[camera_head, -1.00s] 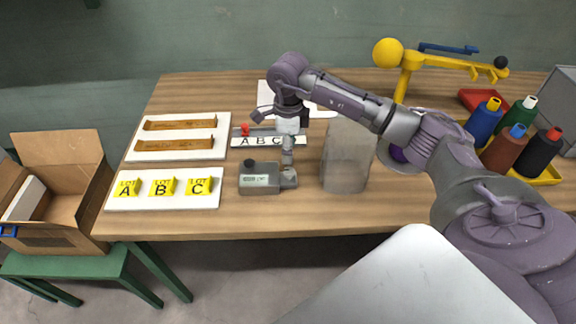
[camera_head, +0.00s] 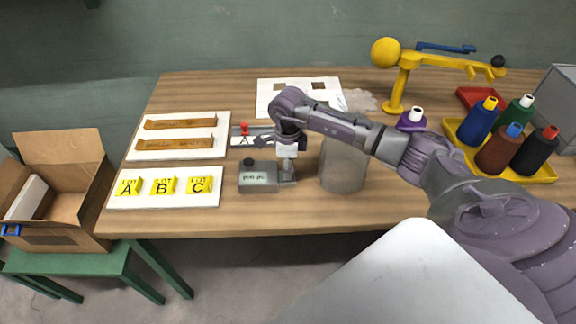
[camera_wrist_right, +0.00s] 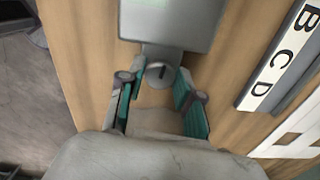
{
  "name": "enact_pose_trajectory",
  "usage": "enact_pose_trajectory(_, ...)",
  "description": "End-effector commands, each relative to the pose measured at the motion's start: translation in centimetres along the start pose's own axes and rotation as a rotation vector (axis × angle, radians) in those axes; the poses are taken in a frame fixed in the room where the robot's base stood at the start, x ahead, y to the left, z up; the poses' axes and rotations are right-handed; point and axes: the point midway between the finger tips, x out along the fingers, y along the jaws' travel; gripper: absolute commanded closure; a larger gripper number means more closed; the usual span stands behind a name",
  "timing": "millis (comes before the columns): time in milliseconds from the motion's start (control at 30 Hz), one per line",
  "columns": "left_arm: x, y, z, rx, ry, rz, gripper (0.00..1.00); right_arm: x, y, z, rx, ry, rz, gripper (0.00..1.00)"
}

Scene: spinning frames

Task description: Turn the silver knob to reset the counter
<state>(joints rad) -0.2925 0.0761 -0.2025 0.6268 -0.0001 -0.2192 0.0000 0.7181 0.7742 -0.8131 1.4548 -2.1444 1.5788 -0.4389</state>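The counter (camera_head: 258,178) is a small grey box with a pale display and a black button on top, near the table's front edge. The display's digits are too small to read. Its round silver knob (camera_wrist_right: 160,75) is on one side; in the head view my right gripper largely hides it. My right gripper (camera_head: 287,172) points down at the counter's right side. In the wrist view its teal-padded fingers (camera_wrist_right: 161,79) are apart, with the knob between their tips and a gap at each side. My left gripper is not in view.
A grey cylindrical container (camera_head: 343,168) stands close to the right of the counter. A white board with yellow lot blocks (camera_head: 160,203) lies to the left. A lettered strip (camera_head: 243,142) is behind. A yellow tray (camera_head: 543,174) with several bobbins is at the right.

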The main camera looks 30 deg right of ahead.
Motion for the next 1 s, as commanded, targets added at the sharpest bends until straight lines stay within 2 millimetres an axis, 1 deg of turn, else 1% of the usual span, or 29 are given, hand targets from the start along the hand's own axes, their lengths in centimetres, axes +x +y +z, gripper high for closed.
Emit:
enact_pose_trajectory(33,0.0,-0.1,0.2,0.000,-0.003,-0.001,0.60,0.0,0.0,0.0,0.000,0.000,0.000,0.79)
enact_pose_trajectory(167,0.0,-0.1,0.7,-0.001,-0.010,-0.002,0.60,0.0,0.0,0.0,0.000,0.000,0.000,1.00)
enact_pose_trajectory(267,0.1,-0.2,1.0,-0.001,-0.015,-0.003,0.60,0.0,0.0,0.0,0.015,0.000,-0.001,1.00)
enact_pose_trajectory(500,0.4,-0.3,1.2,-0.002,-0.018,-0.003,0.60,0.0,-0.1,0.0,0.131,-0.001,-0.001,1.00)
enact_pose_trajectory(733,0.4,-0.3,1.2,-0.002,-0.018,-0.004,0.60,-0.1,-0.1,0.0,0.133,-0.001,-0.001,1.00)
enact_pose_trajectory(767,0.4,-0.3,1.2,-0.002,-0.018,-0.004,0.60,-0.1,-0.1,0.0,0.133,-0.001,-0.001,0.66)
enact_pose_trajectory(900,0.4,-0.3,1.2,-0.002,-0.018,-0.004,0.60,-0.1,-0.1,0.0,0.133,-0.001,-0.001,0.42)
enact_pose_trajectory(1000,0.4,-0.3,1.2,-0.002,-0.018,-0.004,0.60,-0.1,-0.1,0.0,0.133,-0.001,-0.001,0.42)
